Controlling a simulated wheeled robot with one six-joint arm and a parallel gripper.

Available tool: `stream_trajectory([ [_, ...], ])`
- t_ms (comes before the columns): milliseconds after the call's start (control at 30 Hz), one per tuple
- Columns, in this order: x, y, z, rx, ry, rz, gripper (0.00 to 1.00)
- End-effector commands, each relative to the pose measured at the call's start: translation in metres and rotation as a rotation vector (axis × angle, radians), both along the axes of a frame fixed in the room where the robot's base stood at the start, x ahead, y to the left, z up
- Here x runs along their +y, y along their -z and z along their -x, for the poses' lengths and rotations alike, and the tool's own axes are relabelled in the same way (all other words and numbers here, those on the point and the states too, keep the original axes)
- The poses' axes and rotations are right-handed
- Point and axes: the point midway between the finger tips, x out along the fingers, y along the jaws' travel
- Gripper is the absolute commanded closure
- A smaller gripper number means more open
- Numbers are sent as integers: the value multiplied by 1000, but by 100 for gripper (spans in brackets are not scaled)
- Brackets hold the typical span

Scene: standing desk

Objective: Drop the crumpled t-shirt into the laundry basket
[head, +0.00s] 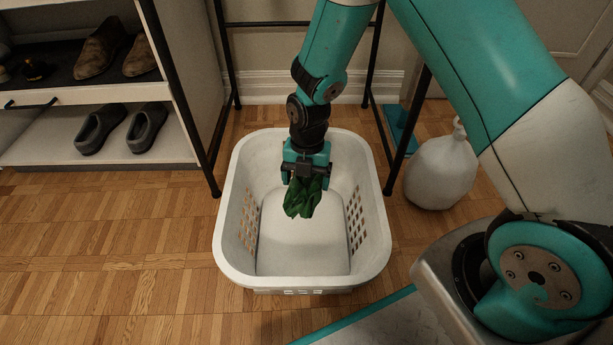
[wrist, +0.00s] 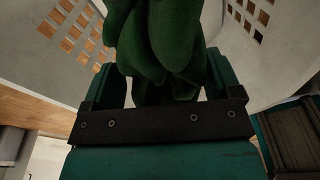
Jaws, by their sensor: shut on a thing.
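The crumpled t-shirt (head: 303,199) is dark green and hangs bunched from my gripper (head: 306,178). My gripper is shut on it and points down over the white laundry basket (head: 231,222). In the head view the t-shirt appears within the basket's opening, above its pale bottom. How far it hangs above the bottom is hard to tell. In the wrist view the t-shirt (wrist: 165,40) fills the space between the fingers of my gripper (wrist: 160,85). The basket's perforated walls (wrist: 100,75) show on both sides of it there.
A shoe rack (head: 130,150) with several shoes stands at the left. A black metal frame (head: 229,60) stands behind the basket. A white jug (head: 440,172) is on the floor at the right. Parquet floor to the left of the basket is clear.

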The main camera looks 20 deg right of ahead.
Motion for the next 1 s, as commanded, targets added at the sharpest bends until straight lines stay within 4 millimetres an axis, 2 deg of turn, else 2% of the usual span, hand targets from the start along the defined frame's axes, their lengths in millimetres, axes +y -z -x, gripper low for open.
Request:
stream_trajectory([
  [67,0,-1,0,0,0,0,44],
  [100,0,-1,0,0,0,0,14],
  [167,0,-1,0,0,0,0,0],
  [400,0,-2,0,0,0,0,0],
  [533,-1,-16,-1,-1,1,0,0],
  [667,-3,-44,-4,-3,1,-1,0],
  [1000,-8,-130,-13,-4,0,-1,0],
])
